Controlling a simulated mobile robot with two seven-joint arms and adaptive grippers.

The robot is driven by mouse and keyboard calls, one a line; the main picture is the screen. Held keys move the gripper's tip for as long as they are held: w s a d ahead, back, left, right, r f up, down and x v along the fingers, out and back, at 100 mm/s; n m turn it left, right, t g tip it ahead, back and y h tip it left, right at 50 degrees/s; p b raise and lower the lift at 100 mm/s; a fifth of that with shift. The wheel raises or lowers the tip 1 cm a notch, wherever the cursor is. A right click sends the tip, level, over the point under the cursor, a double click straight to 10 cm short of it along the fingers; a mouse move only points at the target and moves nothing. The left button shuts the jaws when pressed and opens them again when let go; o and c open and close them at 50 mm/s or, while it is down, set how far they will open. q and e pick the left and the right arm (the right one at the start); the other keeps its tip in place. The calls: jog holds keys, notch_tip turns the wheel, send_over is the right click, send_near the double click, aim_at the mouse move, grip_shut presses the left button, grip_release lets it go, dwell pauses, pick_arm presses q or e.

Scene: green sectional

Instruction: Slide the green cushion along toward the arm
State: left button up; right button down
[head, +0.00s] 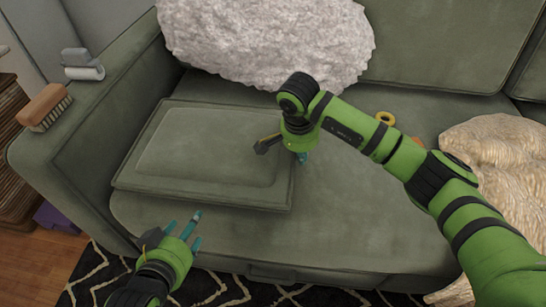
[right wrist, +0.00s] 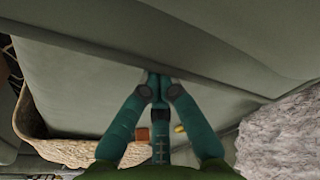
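The green cushion (head: 210,148) lies flat on the left part of the sofa seat, its left side close to the sofa arm (head: 85,130). I cannot tell whether they touch. My right gripper (head: 302,158) points down at the cushion's right edge; its fingertips are partly hidden by the wrist in the head view. In the right wrist view its teal fingers (right wrist: 157,78) come together at the tips beside the cushion's edge (right wrist: 220,82), with nothing seen between them. My left gripper (head: 184,224) is open and empty in front of the cushion, fingers spread.
A white fluffy pillow (head: 262,42) leans behind the cushion. A cream pillow (head: 492,150), a yellow ring (head: 385,118) and a small orange thing (head: 418,140) are to the right. A brush (head: 45,108) and a lint roller (head: 82,66) lie on the sofa arm.

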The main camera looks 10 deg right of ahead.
aim_at(290, 153)
jog(key=shift+w+a+b, duration=0.25)
jog(key=shift+a+b, duration=0.05)
jog(key=shift+a, duration=0.6)
jog(key=shift+w+a+b, duration=0.25)
jog(key=shift+a+b, duration=0.1)
jog(key=shift+a, duration=0.6)
jog(key=shift+w+a+b, duration=0.25)
jog(key=shift+a+b, duration=0.05)
jog(key=shift+a, duration=0.6)
jog(key=shift+s+d+p, duration=0.2)
jog(key=shift+d+p, duration=0.1)
jog(key=shift+d, duration=0.35)
jog(key=shift+s+d+p, duration=0.15)
jog(key=shift+d+p, duration=0.1)
jog(key=shift+d, duration=0.4)
notch_tip(290, 153, up, 12)
jog(key=p, duration=0.7)
jog(key=shift+p, duration=0.4)
jog(key=shift+a, duration=0.1)
